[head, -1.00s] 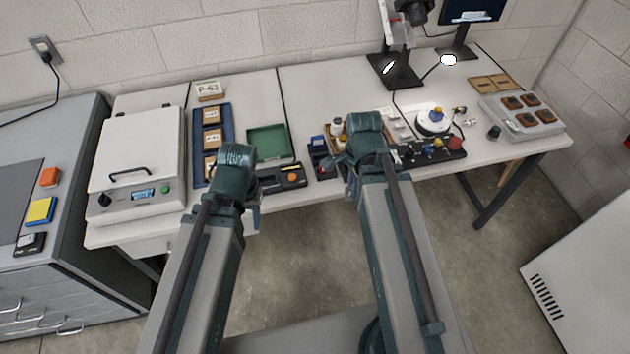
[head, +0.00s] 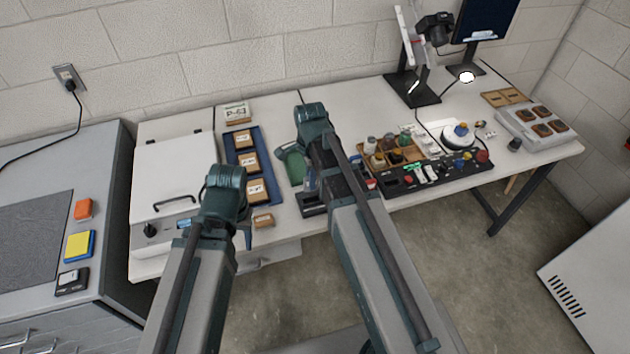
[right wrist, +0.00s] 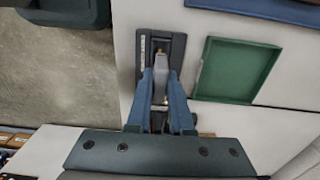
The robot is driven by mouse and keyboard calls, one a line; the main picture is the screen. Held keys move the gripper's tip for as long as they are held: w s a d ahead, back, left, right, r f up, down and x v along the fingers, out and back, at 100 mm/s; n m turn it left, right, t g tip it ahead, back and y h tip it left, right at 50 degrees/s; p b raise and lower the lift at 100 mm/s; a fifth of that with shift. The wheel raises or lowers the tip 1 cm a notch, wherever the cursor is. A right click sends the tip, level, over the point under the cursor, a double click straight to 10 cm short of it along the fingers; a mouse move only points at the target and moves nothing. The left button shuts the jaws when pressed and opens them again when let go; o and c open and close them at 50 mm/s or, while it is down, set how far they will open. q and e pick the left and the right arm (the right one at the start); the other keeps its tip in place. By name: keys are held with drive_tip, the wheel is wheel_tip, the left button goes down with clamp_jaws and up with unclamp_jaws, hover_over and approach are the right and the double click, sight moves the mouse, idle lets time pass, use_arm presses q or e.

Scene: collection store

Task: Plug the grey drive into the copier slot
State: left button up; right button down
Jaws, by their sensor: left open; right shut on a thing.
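The grey drive (right wrist: 175,62) is between the blue fingers of my right gripper (right wrist: 161,78) in the right wrist view. The gripper is shut on it. The drive is over the black copier (right wrist: 145,50), and I cannot tell whether they touch. The slot is not clearly visible. In the head view the copier (head: 310,208) is partly covered by my right arm, and the drive is hidden. My left gripper (head: 243,238) is open near the table's front edge, left of the copier.
A green tray (right wrist: 236,70) lies right of the copier in the wrist view. A blue tray (head: 273,200) with labelled boxes lies left of it in the head view. A small brown box (head: 263,220) is by my left gripper. A wooden rack (head: 400,160) of bottles stands to the right.

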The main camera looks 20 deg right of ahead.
drive_tip(key=shift+f, duration=0.1)
wheel_tip(320, 180, down, 6)
drive_tip(key=b, duration=0.6)
drive_tip(key=shift+f+b, duration=0.45)
drive_tip(key=shift+b, duration=0.1)
idle(1.3)
drive_tip(key=c, duration=1.1)
unclamp_jaws()
drive_tip(key=shift+r, duration=0.1)
wheel_tip(320, 180, up, 11)
drive_tip(key=p, duration=1.1)
